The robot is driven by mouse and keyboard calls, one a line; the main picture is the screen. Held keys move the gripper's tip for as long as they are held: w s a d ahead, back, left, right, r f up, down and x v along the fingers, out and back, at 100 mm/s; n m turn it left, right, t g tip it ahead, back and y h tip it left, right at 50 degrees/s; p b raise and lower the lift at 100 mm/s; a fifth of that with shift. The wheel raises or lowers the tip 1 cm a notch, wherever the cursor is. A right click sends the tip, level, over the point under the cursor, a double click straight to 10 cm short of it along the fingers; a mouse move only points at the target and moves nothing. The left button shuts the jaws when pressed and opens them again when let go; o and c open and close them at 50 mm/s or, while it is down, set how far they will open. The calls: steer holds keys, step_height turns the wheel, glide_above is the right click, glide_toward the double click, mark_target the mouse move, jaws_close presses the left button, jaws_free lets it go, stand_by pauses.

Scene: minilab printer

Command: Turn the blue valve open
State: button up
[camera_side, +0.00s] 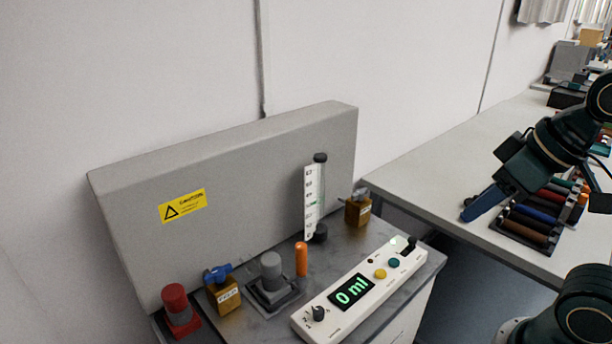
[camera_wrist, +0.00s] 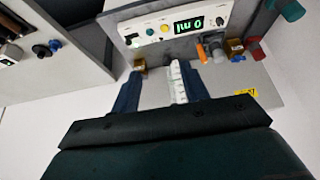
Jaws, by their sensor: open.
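The blue valve (camera_side: 217,273) is a small blue handle on top of a brass-coloured block (camera_side: 227,297) with a white label, at the front left of the machine. In the wrist view the blue valve (camera_wrist: 238,58) is small, at the upper right, beyond my right-hand finger. My gripper (camera_side: 468,215) is far to the right of the valve in the side view, over the neighbouring bench. In the wrist view my gripper (camera_wrist: 161,68) has its two blue fingers spread apart, with nothing held between them.
A red knob (camera_side: 177,309) and a grey knob (camera_side: 272,274) flank the valve. An orange cylinder (camera_side: 301,259), a scaled tube (camera_side: 315,199) and a second brass block (camera_side: 357,211) stand farther right. A panel (camera_side: 352,288) reading 0 ml lies in front; a grey backboard (camera_side: 240,200) rises behind.

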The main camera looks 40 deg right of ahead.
steer(key=w+a+r+n+g, duration=0.1)
steer(key=w+a+r+n, duration=0.15)
steer(key=w, duration=0.25)
steer(key=w+a+r+n, duration=0.1)
steer(key=w+r+n, duration=0.2)
steer(key=w, duration=0.2)
steer(key=n+g, duration=0.4)
steer(key=n, duration=1)
glide_above(217, 271)
step_height(217, 271, down, 11)
steer(key=shift+s+f, duration=0.1)
steer(key=shift+s, duration=0.15)
steer(key=shift+w+f, duration=0.2)
steer(key=shift+f, duration=6.65)
